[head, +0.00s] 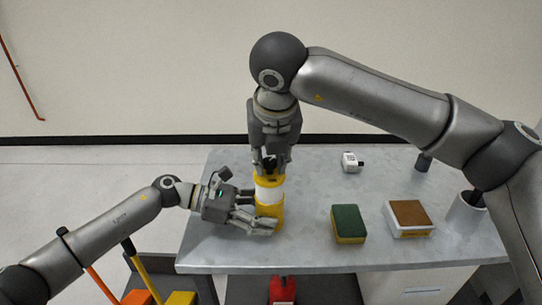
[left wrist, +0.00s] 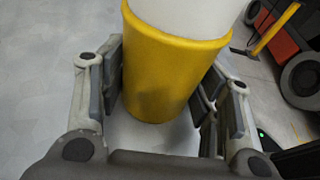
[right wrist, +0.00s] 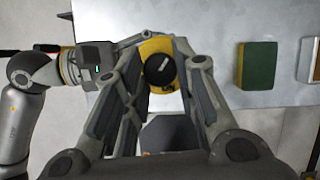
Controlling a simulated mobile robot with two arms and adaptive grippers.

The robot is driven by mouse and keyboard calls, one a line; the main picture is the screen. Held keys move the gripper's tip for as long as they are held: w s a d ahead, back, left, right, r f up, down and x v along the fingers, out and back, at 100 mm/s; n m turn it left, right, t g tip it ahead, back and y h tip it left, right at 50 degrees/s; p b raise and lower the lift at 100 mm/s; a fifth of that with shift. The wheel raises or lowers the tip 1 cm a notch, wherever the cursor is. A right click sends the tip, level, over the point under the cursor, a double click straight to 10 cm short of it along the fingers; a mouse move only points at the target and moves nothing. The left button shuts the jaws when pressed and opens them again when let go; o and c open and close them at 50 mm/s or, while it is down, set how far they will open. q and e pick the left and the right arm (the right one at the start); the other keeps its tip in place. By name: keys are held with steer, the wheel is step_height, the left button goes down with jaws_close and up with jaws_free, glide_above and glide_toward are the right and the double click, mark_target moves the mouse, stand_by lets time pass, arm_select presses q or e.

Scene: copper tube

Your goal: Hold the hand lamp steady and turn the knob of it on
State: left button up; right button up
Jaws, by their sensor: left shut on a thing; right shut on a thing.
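The hand lamp (head: 269,193) stands upright near the front of the grey table, with a yellow base and top and a white middle. My left gripper (head: 262,222) is shut around its yellow lower body, which fills the left wrist view (left wrist: 172,65) between the fingers. My right gripper (head: 270,165) points down from above and is shut on the black knob (right wrist: 160,70) at the lamp's top. In the head view the right fingers mostly hide the knob.
A green and yellow sponge (head: 348,223) and a brown-topped block (head: 410,217) lie to the right of the lamp. A small white object (head: 351,162) is behind them. A white cylinder (head: 465,211) stands at the right. The bare table (head: 310,253) is clear in front.

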steer(key=m, duration=0.2)
steer(key=m+h, duration=0.1)
steer(key=m, duration=0.1)
steer(key=m+h, duration=0.1)
steer(key=shift+a+m, duration=0.25)
steer(key=shift+m, duration=0.15)
steer(key=m+h, duration=0.1)
steer(key=m, duration=0.1)
steer(key=m+g, duration=0.1)
steer(key=m, duration=0.1)
steer(key=shift+w+m+h, duration=0.15)
steer(key=shift+m+h, duration=0.15)
steer(key=shift+h, duration=0.1)
arm_select(q)
steer(key=shift+f, duration=0.1)
arm_select(e)
steer(key=o, duration=1.1)
steer(key=shift+c, duration=0.2)
steer(key=shift+a, duration=0.1)
steer(key=v, duration=1.2)
steer(key=shift+w+r, duration=0.1)
steer(key=shift+w, duration=0.05)
